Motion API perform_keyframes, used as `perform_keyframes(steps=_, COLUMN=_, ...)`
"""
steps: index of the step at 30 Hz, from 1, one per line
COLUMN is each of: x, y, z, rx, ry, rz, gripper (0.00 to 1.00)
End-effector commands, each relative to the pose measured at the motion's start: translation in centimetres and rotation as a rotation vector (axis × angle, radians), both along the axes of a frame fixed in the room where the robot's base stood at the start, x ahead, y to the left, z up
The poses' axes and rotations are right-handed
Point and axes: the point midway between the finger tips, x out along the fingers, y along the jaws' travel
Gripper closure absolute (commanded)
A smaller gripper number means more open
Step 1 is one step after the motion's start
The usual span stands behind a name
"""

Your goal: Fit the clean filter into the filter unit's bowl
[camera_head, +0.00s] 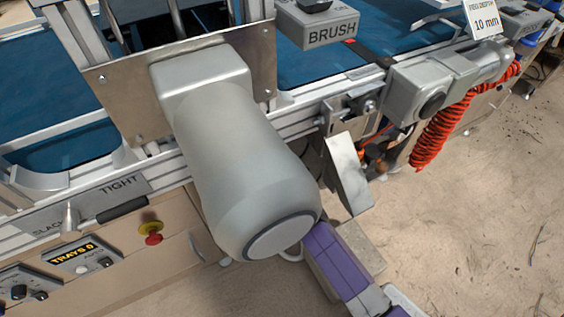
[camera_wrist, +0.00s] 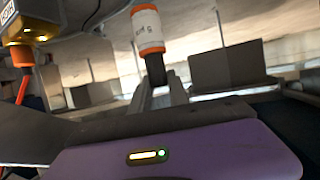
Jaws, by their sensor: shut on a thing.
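In the wrist view my gripper (camera_wrist: 161,80) is shut on a white cylinder with orange bands and a dark lower end, which looks like the clean filter (camera_wrist: 147,29). The filter stands roughly upright, slightly tilted, in the picture. A dark fitting with a yellow lower part (camera_wrist: 23,30) hangs at the upper left, apart from the filter; I cannot tell whether it belongs to the filter unit. I cannot make out the bowl in either view.
In the head view a large grey housing (camera_head: 245,150) on a bolted metal plate (camera_head: 115,100) blocks the middle. A coiled red hose (camera_head: 430,140) hangs at the right. A tilted metal sheet (camera_head: 347,172) stands beside the housing.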

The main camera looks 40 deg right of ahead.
Motion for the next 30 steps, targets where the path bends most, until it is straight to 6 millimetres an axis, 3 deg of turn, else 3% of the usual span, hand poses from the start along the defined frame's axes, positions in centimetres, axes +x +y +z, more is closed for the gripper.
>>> perform_keyframes(steps=30, x=0.0, y=0.0, z=-7.5, rx=0.000, ry=0.000, rz=0.000, gripper=1.00)
